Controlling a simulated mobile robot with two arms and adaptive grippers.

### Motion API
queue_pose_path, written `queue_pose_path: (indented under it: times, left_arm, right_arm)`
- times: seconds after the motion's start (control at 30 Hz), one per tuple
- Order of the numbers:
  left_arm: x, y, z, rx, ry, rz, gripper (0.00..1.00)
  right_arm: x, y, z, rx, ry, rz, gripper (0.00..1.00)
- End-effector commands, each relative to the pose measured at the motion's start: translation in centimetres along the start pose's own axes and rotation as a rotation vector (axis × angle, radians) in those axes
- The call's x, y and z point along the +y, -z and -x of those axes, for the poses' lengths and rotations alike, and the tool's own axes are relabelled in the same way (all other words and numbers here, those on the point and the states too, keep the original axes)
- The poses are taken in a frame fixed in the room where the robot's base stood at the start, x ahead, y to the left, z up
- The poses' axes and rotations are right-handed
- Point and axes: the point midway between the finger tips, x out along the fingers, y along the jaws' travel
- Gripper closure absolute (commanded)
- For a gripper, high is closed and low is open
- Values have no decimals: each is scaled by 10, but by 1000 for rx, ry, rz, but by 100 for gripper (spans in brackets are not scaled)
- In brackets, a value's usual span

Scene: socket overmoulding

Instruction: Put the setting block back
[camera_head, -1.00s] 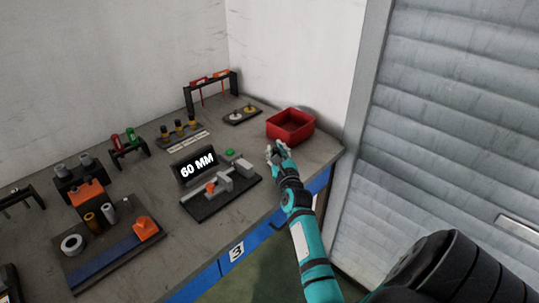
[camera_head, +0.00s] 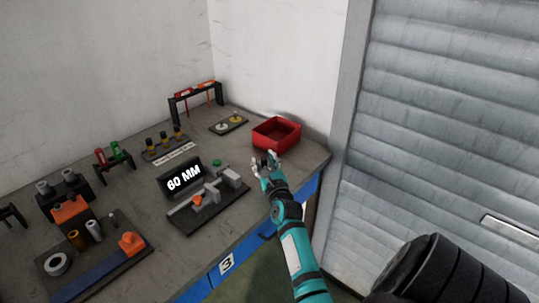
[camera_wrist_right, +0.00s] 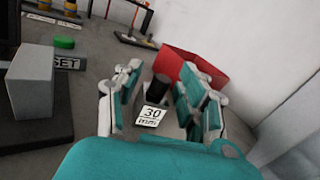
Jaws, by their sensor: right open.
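My right gripper (camera_head: 265,163) is open over the front right of the bench, just in front of the red bin. In the right wrist view its fingers (camera_wrist_right: 160,95) stand apart. Between and beyond them is a dark, round-topped piece (camera_wrist_right: 158,88) with a white label reading "30 mm" (camera_wrist_right: 152,115); I take this for the setting block. It shows no clear finger contact, and its base is partly hidden. The gauge fixture (camera_head: 215,205) is to the left of the gripper, with a display (camera_head: 185,178) reading "60 MM". My left gripper is not in view.
The red bin (camera_head: 276,133) stands close behind the gripper. A small tray (camera_head: 229,123), a black rack with red-orange tools (camera_head: 197,90) and a row of black-and-yellow pieces (camera_head: 170,138) stand farther back. A grey shutter (camera_head: 450,130) is at the right.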

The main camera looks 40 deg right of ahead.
Motion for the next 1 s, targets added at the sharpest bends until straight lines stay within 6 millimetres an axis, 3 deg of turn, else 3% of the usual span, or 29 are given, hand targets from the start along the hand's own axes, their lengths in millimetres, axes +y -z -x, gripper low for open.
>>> queue_pose_path:
  times: [0.3,0.5,1.0]
  left_arm:
    - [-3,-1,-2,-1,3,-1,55]
    - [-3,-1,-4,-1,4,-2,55]
    - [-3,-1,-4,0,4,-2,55]
  right_arm:
    - [0,3,70,4,-1,0,60]
    - [0,2,99,2,-1,-1,60]
    - [0,0,108,0,-1,1,60]
